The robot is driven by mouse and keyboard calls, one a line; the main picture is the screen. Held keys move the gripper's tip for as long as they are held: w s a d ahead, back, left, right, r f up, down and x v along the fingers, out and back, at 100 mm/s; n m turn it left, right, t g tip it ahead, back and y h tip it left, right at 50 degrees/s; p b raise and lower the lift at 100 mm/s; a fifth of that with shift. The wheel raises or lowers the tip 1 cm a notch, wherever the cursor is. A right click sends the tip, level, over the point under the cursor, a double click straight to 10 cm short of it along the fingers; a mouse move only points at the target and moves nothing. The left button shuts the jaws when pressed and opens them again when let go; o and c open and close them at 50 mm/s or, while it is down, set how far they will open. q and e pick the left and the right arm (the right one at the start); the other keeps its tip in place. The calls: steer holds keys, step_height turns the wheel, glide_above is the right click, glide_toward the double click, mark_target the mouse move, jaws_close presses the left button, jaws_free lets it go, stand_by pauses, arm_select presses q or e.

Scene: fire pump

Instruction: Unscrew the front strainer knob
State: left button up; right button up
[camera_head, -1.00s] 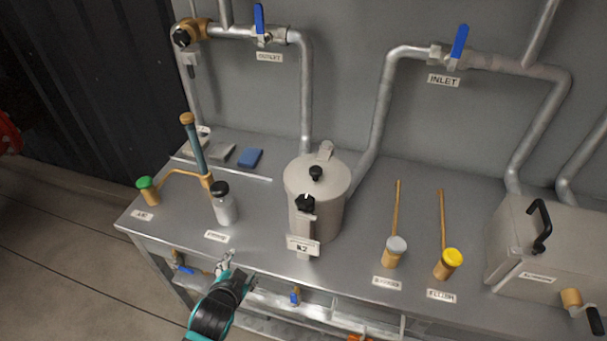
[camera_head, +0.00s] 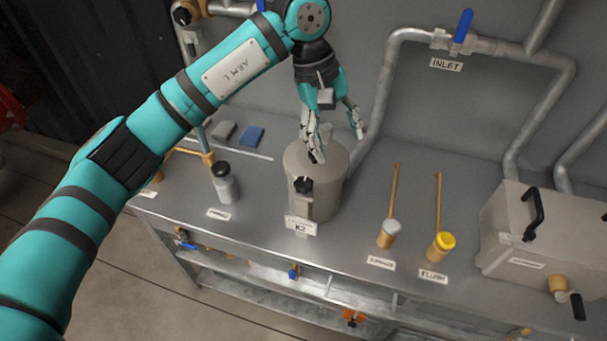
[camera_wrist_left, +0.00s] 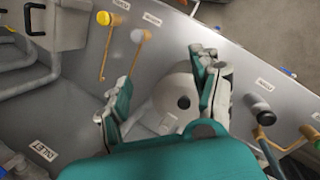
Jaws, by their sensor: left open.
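The strainer is a grey cylindrical canister (camera_head: 324,192) on the bench, with a K2 plate at its front. Its front knob (camera_head: 303,184) is black, on a bracket on the near side. My left gripper (camera_head: 336,142) reaches down from above, over the back of the canister lid. Its fingers are spread and empty. In the left wrist view the open fingers (camera_wrist_left: 160,80) stand either side of the round lid, with a black lid knob (camera_wrist_left: 183,102) between them. My right gripper is out of view.
A grey-white bottle (camera_head: 224,182) stands left of the canister. A grey box (camera_head: 520,240) is at far right. Pipes (camera_head: 385,95) run behind; my arm covers the left side.

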mark_target(304, 182)
arm_select(q)
steer(key=w+a+r+t+y, duration=0.1)
steer(key=w+a+r+y, duration=0.15)
steer(key=a, duration=0.35)
steer(key=shift+y, duration=0.45)
step_height(304, 182, down, 16)
steer(key=p, duration=0.6)
steer(key=shift+s+d, duration=0.15)
steer(key=shift+f, duration=0.5)
steer(key=c, duration=1.2)
steer(key=shift+o, duration=0.2)
